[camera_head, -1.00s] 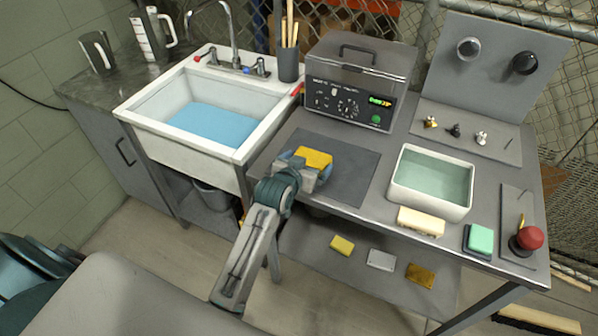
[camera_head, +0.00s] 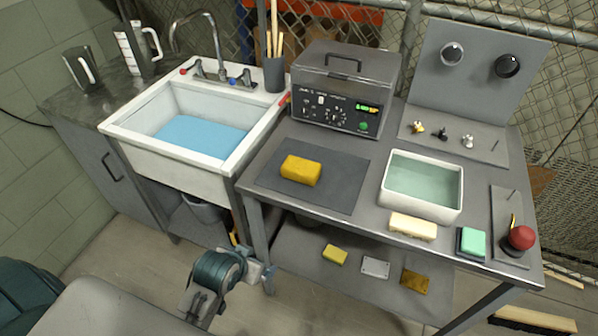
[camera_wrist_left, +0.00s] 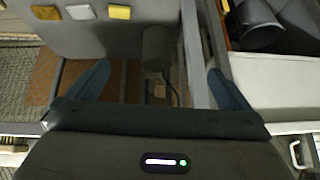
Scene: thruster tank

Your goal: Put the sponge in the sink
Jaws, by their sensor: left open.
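A yellow sponge-like block (camera_head: 301,170) lies on the dark mat (camera_head: 335,193) on the workbench. The white sink (camera_head: 240,151), with blue water in its basin, stands left of the bench. My left gripper (camera_head: 264,272) is low in front of the bench's front edge, below and apart from the yellow block. In the left wrist view my left gripper (camera_wrist_left: 158,82) has its two fingers spread wide with nothing between them. The yellow block does not show in that view. My right gripper is not in view.
A white tank (camera_head: 383,202) of greenish water, a cream block (camera_head: 413,226), a green block (camera_head: 473,243) and a red knob (camera_head: 521,237) occupy the bench's right side. A grey machine (camera_head: 340,95) stands behind the mat. Small plates lie on the lower shelf (camera_head: 330,290).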

